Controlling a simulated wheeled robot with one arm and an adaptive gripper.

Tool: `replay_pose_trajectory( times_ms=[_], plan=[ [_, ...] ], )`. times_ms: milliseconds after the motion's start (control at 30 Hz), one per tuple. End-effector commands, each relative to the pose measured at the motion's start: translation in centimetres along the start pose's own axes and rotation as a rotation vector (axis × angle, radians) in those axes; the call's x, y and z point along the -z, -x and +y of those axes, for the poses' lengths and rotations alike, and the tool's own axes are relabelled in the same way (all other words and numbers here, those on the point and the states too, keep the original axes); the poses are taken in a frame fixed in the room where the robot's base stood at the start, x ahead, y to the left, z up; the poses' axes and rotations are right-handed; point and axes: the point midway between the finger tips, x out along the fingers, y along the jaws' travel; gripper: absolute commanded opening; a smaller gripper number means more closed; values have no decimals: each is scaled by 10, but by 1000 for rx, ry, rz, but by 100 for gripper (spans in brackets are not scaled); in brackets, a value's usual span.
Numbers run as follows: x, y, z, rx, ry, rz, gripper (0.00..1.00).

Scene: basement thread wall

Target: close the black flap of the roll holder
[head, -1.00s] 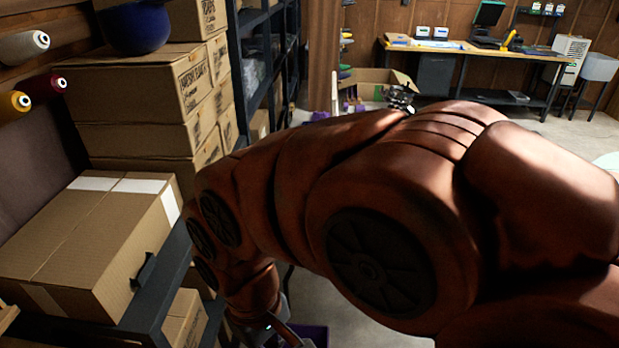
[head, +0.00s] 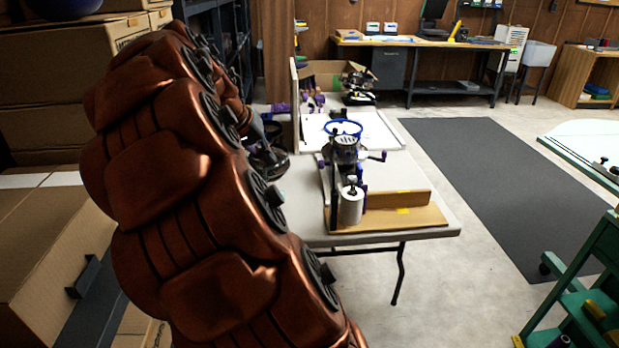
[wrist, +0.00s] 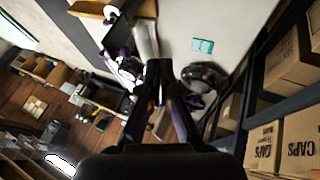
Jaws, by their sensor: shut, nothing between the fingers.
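A roll holder with a white roll (head: 350,206) stands at the near edge of the light table in the head view. A thin black upright piece (head: 333,188) stands just left of the roll; I cannot tell whether it is the flap or how far it is open. My gripper (wrist: 160,68) is shut and empty in the wrist view, its dark fingers together. In the head view my arm reaches over the table's left side, and the gripper is hard to pick out there. It appears left of the roll holder and apart from it.
The light table (head: 420,195) also bears a machine with a blue ring (head: 343,128) and a wooden board (head: 400,218). A dark round object (head: 268,162) is at its left. Cardboard boxes (head: 40,240) fill the left. A green cart (head: 590,290) stands right; the grey mat (head: 500,180) is clear.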

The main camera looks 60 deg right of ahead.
Motion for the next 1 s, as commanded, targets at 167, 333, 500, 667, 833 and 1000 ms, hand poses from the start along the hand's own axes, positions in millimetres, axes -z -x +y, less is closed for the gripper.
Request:
replay_pose_trajectory(
  times_ms=[167,333,500,667,833,1000],
  plan=[
    [35,-33,8,-62,-55,40,0],
    [47,-42,11,-82,-72,55,0],
    [49,-54,13,-84,-75,54,0],
    [50,-79,16,-84,-74,54,0],
    [51,-110,18,-85,-73,52,0],
    [53,-139,20,-84,-73,53,0]
  ],
)
